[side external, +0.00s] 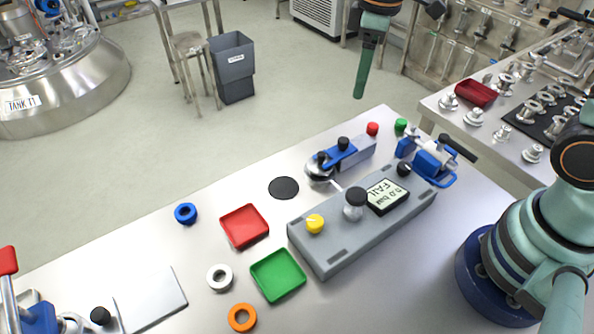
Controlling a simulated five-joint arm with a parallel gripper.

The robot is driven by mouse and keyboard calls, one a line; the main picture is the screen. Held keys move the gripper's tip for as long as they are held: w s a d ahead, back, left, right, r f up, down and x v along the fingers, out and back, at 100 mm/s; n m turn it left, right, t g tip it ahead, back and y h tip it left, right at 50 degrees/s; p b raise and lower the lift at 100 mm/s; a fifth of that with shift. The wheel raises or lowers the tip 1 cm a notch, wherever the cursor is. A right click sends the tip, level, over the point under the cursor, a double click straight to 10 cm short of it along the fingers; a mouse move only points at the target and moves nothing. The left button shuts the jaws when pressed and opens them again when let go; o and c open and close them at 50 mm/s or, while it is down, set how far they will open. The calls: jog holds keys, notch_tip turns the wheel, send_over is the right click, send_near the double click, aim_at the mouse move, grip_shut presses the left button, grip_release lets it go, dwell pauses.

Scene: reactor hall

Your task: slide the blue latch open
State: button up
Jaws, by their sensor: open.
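A blue bar with a black knob (343,152), which looks like the blue latch, lies along a grey block at the back of the steel table. Its left end is by a round metal fitting (320,168). A second blue part, a clamp with a black handle (434,162), stands further right, so I cannot be sure which is the latch. My gripper (361,92) is up beyond the table's far edge, pointing down, apart from both blue parts. It is open with nothing seen in it; its fingers overlap in this view.
A grey console (330,245) with a yellow knob and a display reading FAIL stands in front of the blue bar. A red tray (244,226), green tray (278,275) and several rings lie left. Red (372,128) and green (400,126) buttons stand near the back edge.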

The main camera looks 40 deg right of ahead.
aim_at(344, 140)
jog(key=shift+n+g, duration=0.4)
jog(key=shift+n, duration=0.3)
jog(key=f, duration=0.4)
jog(key=w+f, duration=0.1)
jog(key=f, duration=0.4)
jog(key=a+f, duration=0.1)
jog(key=f, duration=0.4)
jog(key=shift+w+f, duration=0.15)
grip_shut()
dwell(0.4)
